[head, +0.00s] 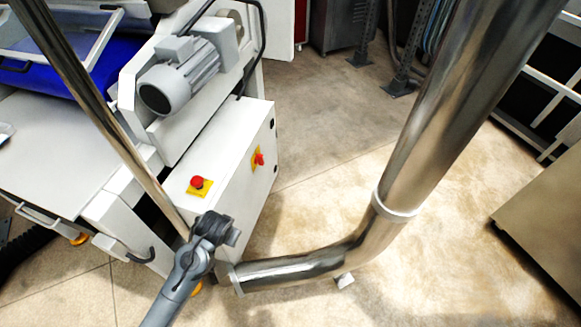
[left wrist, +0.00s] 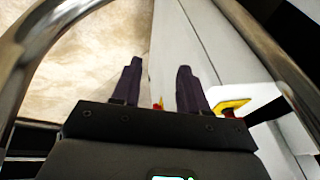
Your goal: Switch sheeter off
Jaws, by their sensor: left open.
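The white sheeter (head: 70,125) stands at the left of the head view. A red mushroom button (head: 198,182) on a yellow plate sits on top of its side cabinet (head: 225,190). A red switch (head: 258,159) on a yellow plate sits on the cabinet's side face. A grey arm reaches the cabinet's near end; its fingers cannot be made out there. In the left wrist view my left gripper (left wrist: 157,85) is open and empty. A small red and yellow part (left wrist: 159,103) shows between its fingers, and a yellow plate (left wrist: 233,106) lies beside the right finger. My right gripper is not in view.
A thick metal pipe (head: 440,110) rises at the right and bends along the floor to the cabinet's near end. A grey motor (head: 180,78) sticks out above the cabinet. Bare floor (head: 320,125) lies between cabinet and pipe.

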